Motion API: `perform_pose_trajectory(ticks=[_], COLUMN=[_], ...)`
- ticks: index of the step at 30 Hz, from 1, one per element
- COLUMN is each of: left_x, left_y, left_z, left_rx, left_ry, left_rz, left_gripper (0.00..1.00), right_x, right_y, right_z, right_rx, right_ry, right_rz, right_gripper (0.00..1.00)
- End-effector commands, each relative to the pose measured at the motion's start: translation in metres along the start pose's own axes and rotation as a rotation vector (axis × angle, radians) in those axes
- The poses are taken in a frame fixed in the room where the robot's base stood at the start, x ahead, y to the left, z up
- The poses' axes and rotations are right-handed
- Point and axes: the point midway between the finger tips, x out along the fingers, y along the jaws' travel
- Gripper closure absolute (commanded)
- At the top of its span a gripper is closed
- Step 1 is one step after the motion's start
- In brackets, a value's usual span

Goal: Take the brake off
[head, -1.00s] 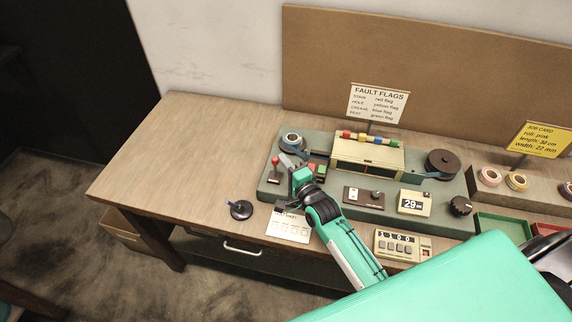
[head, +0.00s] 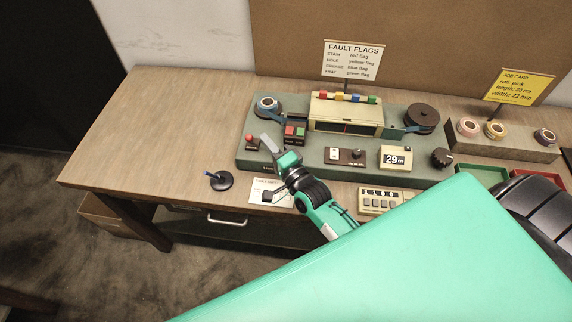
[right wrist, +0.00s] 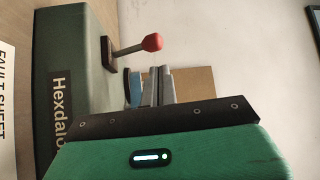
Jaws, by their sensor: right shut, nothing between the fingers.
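The brake appears to be the short lever with a red knob (head: 249,138) at the left end of the grey-green winding machine (head: 240,160). In the right wrist view the red knob (right wrist: 152,42) tops a thin metal rod rising at a tilt from a dark base plate. My right gripper (head: 266,140) is shut and empty, just right of the lever in the head view. Its fingers (right wrist: 157,86) show beside the lever in the right wrist view, with a gap between them and the knob. My left gripper is not in view.
The table's left part (head: 150,120) is clear.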

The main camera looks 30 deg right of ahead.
Motion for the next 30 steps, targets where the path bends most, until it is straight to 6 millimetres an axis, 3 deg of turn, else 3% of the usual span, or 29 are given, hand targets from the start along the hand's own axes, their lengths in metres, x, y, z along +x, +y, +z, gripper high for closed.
perform_pose_trajectory(ticks=[6,15,21,30], left_x=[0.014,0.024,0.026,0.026], left_y=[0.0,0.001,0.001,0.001], left_z=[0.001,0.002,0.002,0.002], left_rx=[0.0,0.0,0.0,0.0], left_ry=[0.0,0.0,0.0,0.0], left_rz=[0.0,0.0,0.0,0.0], left_gripper=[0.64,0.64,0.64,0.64], right_x=[-0.044,-0.089,-0.101,-0.102], right_y=[0.003,0.002,0.0,-0.001], right_z=[0.001,0.001,0.001,0.001], right_rx=[0.0,-0.001,-0.001,-0.001], right_ry=[0.0,-0.001,-0.001,0.0], right_rz=[0.001,0.0,0.0,-0.001], right_gripper=[1.0,1.0,1.0,1.0])
